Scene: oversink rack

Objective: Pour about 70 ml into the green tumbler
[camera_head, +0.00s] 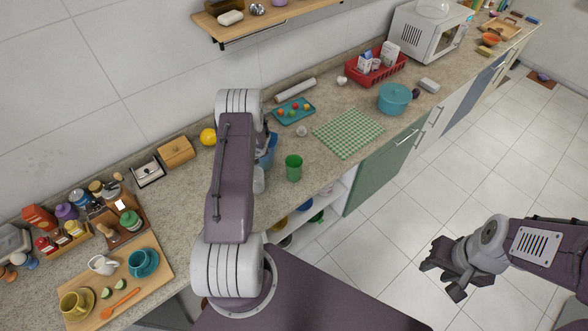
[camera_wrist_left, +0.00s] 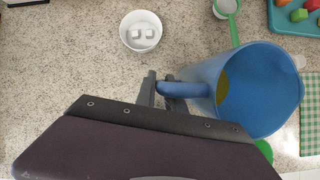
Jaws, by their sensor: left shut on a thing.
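The green tumbler (camera_head: 293,168) stands upright on the counter near its front edge. In the left wrist view only a green bit of it (camera_wrist_left: 264,151) shows beside the jug. A blue jug (camera_wrist_left: 262,92) is held by its handle in my left gripper (camera_wrist_left: 158,90); something yellowish shows inside it. In the head view the jug (camera_head: 268,152) is partly hidden behind my left arm, left of and behind the tumbler. I cannot tell whether liquid is leaving it. My right gripper (camera_head: 446,276) is open and empty, out over the floor.
A clear glass (camera_head: 258,180) stands left of the tumbler, partly behind my arm. A green checked cloth (camera_head: 349,132) and a teal tray (camera_head: 294,111) lie to the right and behind. A white bowl with white cubes (camera_wrist_left: 141,31) is near the jug. An open shelf (camera_head: 318,212) is below.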

